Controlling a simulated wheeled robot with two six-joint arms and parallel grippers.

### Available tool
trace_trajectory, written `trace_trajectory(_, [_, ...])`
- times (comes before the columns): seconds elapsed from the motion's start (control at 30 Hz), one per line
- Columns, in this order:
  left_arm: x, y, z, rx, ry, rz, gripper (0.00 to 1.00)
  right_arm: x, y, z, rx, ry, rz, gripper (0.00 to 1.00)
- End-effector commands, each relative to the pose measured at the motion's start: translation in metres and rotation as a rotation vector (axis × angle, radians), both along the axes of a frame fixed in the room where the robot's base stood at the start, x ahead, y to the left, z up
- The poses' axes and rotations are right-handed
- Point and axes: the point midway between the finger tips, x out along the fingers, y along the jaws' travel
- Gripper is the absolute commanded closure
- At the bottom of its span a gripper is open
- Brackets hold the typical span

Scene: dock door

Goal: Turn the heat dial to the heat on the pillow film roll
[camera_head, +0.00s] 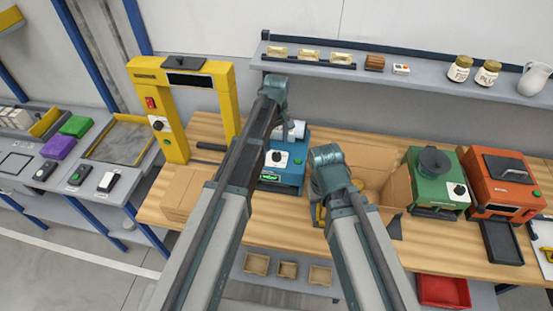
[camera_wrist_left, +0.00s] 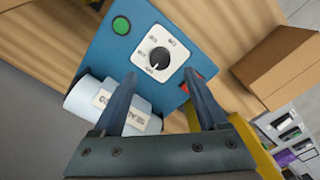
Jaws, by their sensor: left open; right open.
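The heat dial is a black knob on a white plate with small marks, on the blue machine; it shows in the left wrist view (camera_wrist_left: 159,57) and the head view (camera_head: 275,157). The white film roll (camera_wrist_left: 112,103) with a printed label sits at the machine's side; its lettering is too small to read surely. It also shows in the head view (camera_head: 295,129). My left gripper (camera_wrist_left: 163,80) is open, its fingers apart and pointing toward the dial, with nothing between them. My right gripper (camera_head: 322,205) is open, mostly hidden behind its arm, near the cardboard box.
The blue machine (camera_head: 288,175) has a green button (camera_wrist_left: 121,25). A yellow frame machine (camera_head: 170,110) stands left, with a cardboard box (camera_head: 186,190) in front. Green (camera_head: 437,170) and orange (camera_head: 500,180) machines stand right. A shelf (camera_head: 400,76) runs above the wooden table.

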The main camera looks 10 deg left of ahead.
Motion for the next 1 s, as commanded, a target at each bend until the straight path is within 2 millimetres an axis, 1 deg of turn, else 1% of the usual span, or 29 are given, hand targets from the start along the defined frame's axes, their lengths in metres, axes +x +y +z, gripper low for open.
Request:
trace_trajectory(0.03, [0.000,0.000,-0.015,0.000,0.000,0.000,0.24,0.000,0.000,-0.015,0.000,0.000,-0.001,0.50])
trace_trajectory(0.3, [0.000,0.000,-0.051,0.000,0.000,0.000,0.24,0.000,0.000,-0.051,-0.001,-0.001,0.003,0.50])
trace_trajectory(0.4, [0.000,0.000,-0.060,0.000,0.000,0.000,0.24,0.000,0.000,-0.060,-0.001,-0.001,0.005,0.50])
trace_trajectory(0.53, [0.000,0.000,-0.064,0.000,0.000,0.000,0.24,0.000,0.000,-0.064,-0.001,-0.001,0.007,0.50])
trace_trajectory(0.8, [0.000,0.000,-0.063,0.000,0.000,0.000,0.24,0.000,0.000,-0.063,-0.001,-0.001,0.008,0.50])
trace_trajectory(0.97, [0.000,0.000,-0.063,0.000,0.000,0.000,0.53,0.000,0.000,-0.063,-0.001,-0.001,0.008,0.50])
trace_trajectory(1.0, [0.000,0.000,-0.063,0.000,0.000,0.000,0.60,0.000,0.000,-0.063,-0.001,-0.001,0.008,0.50])
